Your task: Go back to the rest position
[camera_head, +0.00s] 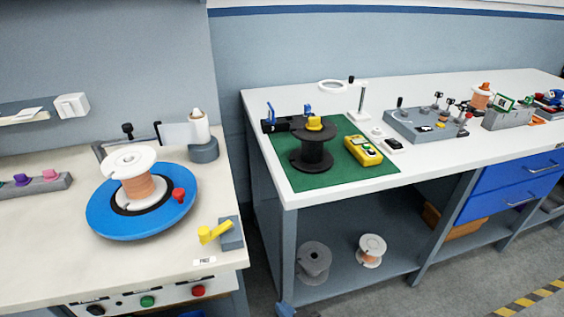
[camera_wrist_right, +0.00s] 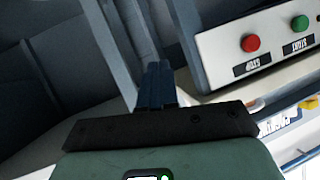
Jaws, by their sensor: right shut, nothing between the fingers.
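My right gripper (camera_head: 284,309) barely shows at the bottom edge of the head view, as a small blue tip low in front of the gap between the two benches. In the right wrist view its dark blue fingers (camera_wrist_right: 156,82) are shut together with nothing between them. It touches nothing that I can see. My left gripper is not in view.
The left bench holds a blue turntable (camera_head: 105,222) with a copper spool (camera_head: 142,188). Its front panel has a red button, near my right gripper in the wrist view (camera_wrist_right: 251,43). The right bench has a green mat (camera_head: 300,180) and a lower shelf with two spools.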

